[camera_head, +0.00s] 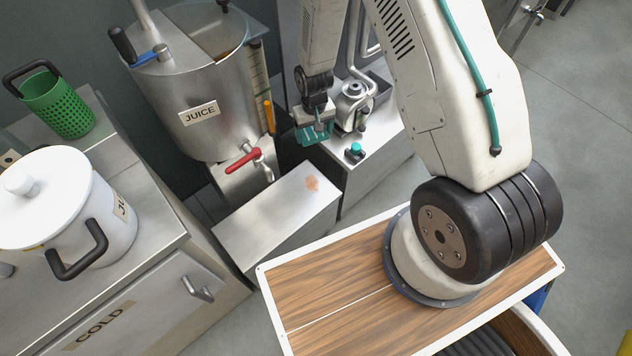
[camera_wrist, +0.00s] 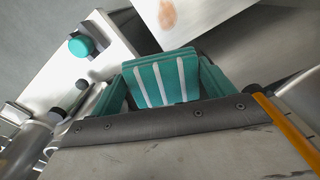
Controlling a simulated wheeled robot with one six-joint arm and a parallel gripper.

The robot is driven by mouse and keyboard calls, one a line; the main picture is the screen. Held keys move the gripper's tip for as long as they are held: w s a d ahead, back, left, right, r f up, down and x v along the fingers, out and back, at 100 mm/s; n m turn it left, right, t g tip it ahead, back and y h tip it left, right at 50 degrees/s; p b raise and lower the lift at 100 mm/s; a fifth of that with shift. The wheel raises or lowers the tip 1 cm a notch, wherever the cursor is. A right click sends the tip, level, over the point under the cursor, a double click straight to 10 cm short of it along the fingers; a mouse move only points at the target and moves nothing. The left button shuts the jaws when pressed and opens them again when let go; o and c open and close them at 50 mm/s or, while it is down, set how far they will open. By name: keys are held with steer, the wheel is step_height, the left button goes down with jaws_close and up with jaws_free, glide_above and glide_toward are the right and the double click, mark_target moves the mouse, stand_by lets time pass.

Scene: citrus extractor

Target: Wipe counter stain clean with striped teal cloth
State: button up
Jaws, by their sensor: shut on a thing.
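My gripper (camera_head: 318,128) is shut on the teal cloth (camera_head: 314,135) with white stripes. The cloth also shows in the wrist view (camera_wrist: 167,82), folded between the teal fingers. The gripper holds it up in the air, to the upper right of the stain in the head view. The stain (camera_head: 312,184) is a small reddish-brown patch near the far right end of the low steel counter (camera_head: 268,222). The stain shows in the wrist view (camera_wrist: 167,14) at the top, apart from the cloth.
A steel juice tank (camera_head: 195,85) with a red-handled tap (camera_head: 243,160) stands behind the counter. A steel unit with a teal knob (camera_head: 355,151) is at the right. A white lidded pot (camera_head: 75,225) and green perforated basket (camera_head: 60,106) stand left. A wooden-topped surface (camera_head: 330,295) is in front.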

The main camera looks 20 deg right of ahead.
glide_above(320, 194)
steer(key=shift+m, duration=0.3)
step_height(320, 194, down, 15)
steer(key=shift+f, duration=0.2)
steer(key=shift+f, duration=2.25)
steer(key=shift+f, duration=0.7)
steer(key=o, duration=0.8)
steer(key=shift+o, duration=0.2)
steer(key=shift+r, duration=0.35)
steer(key=c, duration=0.9)
